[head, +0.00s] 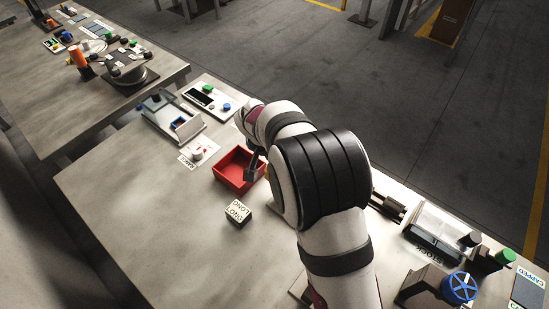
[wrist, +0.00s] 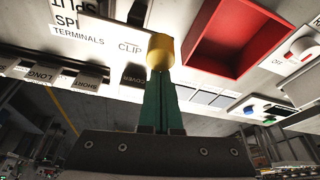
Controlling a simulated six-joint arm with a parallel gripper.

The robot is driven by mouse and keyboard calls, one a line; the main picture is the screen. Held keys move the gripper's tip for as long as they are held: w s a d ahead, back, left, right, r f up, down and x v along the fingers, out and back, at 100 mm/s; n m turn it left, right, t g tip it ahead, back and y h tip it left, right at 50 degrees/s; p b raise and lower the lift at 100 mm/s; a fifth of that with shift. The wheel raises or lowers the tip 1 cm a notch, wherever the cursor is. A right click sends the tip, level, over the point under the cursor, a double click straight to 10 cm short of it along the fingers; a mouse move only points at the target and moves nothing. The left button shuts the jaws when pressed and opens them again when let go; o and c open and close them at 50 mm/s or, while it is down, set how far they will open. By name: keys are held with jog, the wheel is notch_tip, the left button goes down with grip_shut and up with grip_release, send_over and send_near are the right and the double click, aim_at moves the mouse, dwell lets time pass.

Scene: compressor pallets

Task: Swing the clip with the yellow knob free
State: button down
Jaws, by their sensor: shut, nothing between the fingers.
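The yellow knob (wrist: 160,50) shows in the wrist view, right at the tips of my gripper (wrist: 160,74). Its round side faces the camera, next to a white label reading CLIP (wrist: 128,47). The green fingers are together with nothing between them. The fingertips overlap the knob's near edge in the picture; I cannot tell whether they touch it. The clip's arm is mostly hidden behind the knob and fingers. In the head view my own arm covers most of this spot.
A red tray (head: 222,174) lies close by; it also shows in the wrist view (wrist: 188,55). A small labelled block (head: 238,213) stands in front of it. A blue handwheel (head: 459,288) and clear cover (head: 441,221) are at right. The left tabletop is clear.

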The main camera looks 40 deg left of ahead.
jog(key=shift+s+a+n, duration=0.1)
jog(key=shift+s+n, duration=0.15)
jog(key=shift+n, duration=0.25)
jog(key=n, duration=0.1)
jog(key=s+n+y, duration=0.1)
jog(key=n, duration=0.2)
jog(key=shift+s+a+g+y, duration=0.1)
jog(key=shift+s+g+y, duration=0.2)
jog(key=shift+g, duration=0.1)
jog(key=s+n+g, duration=0.1)
jog(key=n, duration=0.2)
jog(key=s+d+n+g+y, duration=0.1)
jog(key=n, duration=0.2)
jog(key=s+d+n, duration=0.1)
jog(key=s+n, duration=0.1)
jog(key=n, duration=0.1)
jog(key=shift+n+g, duration=0.3)
jog(key=shift+g, duration=0.1)
jog(key=shift+d, duration=0.3)
jog(key=shift+a, duration=0.1)
